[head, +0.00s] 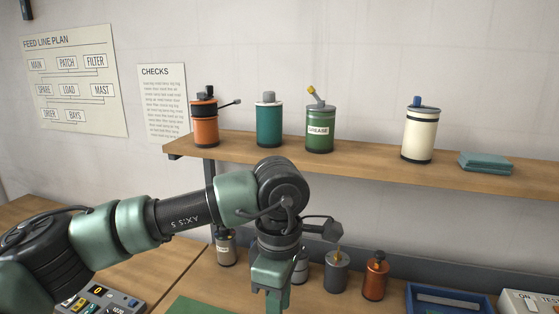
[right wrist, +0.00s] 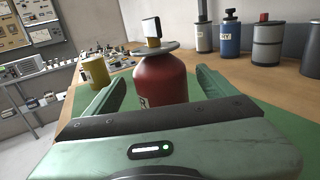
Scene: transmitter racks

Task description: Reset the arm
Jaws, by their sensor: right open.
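My left arm crosses the head view from the left, and its gripper (head: 271,297) points down over the bench. Its fingers are seen nearly edge-on and run to the picture's bottom edge, so their opening is unclear. In the right wrist view my right gripper (right wrist: 167,92) is open. A red canister (right wrist: 160,80) with a grey disc and a yellow and dark knob on top stands ahead, between the two green fingers in the picture. Gaps show on both sides; I cannot tell how deep it sits between them. The right arm is not in the head view.
A wooden shelf (head: 370,165) carries an orange can (head: 205,130), teal can (head: 269,125), green grease can (head: 320,130), cream can (head: 418,138) and folded cloth (head: 486,161). Below are a brown bottle (head: 375,280), blue tray (head: 412,303) and control box (head: 100,299). A yellow can (right wrist: 95,72) stands left of the canister.

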